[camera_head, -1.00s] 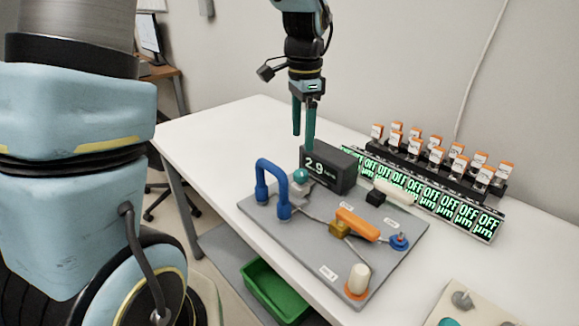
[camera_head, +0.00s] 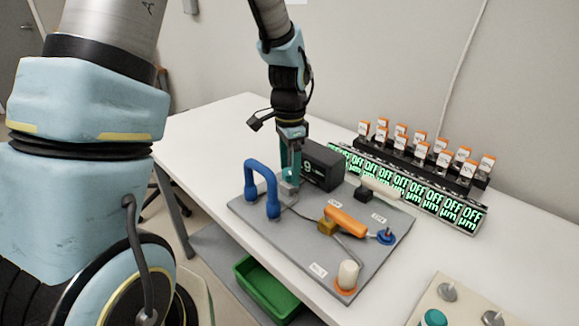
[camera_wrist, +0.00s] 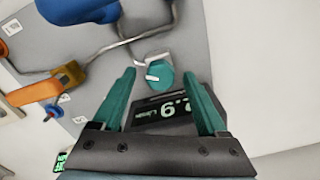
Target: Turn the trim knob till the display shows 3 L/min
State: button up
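The teal trim knob (camera_wrist: 160,74) with a white pointer mark shows in the wrist view, just beyond and between my open fingertips. My gripper (camera_wrist: 158,78) points down at it with its two teal fingers apart, one on each side; I see no contact. In the head view my gripper (camera_head: 290,178) is low over the knob's grey block (camera_head: 287,193) and largely covers the knob. The dark display box (camera_head: 322,167) stands right behind. Its screen (camera_wrist: 162,108) reads 2.9 L/min in the wrist view; my finger hides part of it in the head view.
The grey board (camera_head: 290,245) also bears a blue arched handle (camera_head: 261,186) left of the knob, an orange lever (camera_head: 346,221), a blue knob (camera_head: 386,237) and a white cylinder (camera_head: 347,275). A row of OFF displays (camera_head: 410,186) stands at the back right. The table's far left is clear.

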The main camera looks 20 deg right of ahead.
aim_at(290, 171)
grip_shut()
jog(key=shift+n, duration=0.8)
jog(key=shift+o, duration=0.4)
grip_release()
notch_tip(290, 171, up, 11)
jog(key=b, duration=0.1)
jog(key=shift+f, duration=0.1)
dwell(0.5)
